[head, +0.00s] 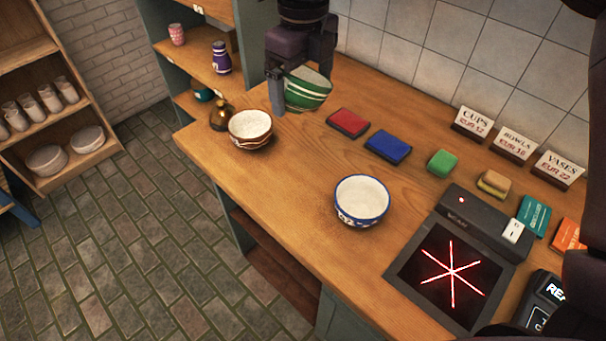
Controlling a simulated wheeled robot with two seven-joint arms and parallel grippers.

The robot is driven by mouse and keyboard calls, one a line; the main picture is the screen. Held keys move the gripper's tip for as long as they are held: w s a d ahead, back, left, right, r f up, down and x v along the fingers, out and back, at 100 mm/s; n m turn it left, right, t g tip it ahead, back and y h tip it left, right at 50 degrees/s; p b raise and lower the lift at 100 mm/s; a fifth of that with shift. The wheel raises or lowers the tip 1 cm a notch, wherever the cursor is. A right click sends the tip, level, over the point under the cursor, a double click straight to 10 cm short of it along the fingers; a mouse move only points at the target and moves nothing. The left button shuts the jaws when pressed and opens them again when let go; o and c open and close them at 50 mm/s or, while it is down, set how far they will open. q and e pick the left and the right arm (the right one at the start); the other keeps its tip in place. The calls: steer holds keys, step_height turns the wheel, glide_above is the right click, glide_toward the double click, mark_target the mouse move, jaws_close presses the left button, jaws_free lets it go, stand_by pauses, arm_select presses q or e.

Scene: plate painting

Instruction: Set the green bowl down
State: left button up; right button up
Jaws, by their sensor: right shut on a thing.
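The green bowl (308,94) has white bands and a pale inside. It is tilted, with its inside partly hidden by my right gripper (297,84). My right gripper comes down from the top of the head view and is shut on the bowl. The bowl is at the back part of the wooden counter (290,175). I cannot tell whether its base touches the wood. My left gripper is not in view.
A brown-banded bowl (250,127) and a dark bottle (221,115) stand left of the green bowl. Red (348,123) and blue (388,146) pads lie to its right. A blue-white bowl (361,200) stands nearer, beside a dark panel (451,271). Bare wood lies between the bowls.

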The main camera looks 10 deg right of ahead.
step_height(320, 180, down, 15)
steer(key=shift+r+b, duration=0.1)
steer(key=shift+b, duration=0.8)
steer(key=shift+f, duration=0.95)
step_height(320, 180, down, 2)
steer(key=shift+s+f+p, duration=0.1)
steer(key=shift+p, duration=0.65)
steer(key=shift+f, duration=0.35)
steer(key=o, duration=0.8)
steer(key=shift+f, duration=0.1)
steer(key=shift+f+b, duration=0.25)
steer(key=shift+b, duration=0.45)
step_height(320, 180, up, 8)
steer(key=shift+s+b, duration=0.25)
steer(key=shift+b, duration=0.1)
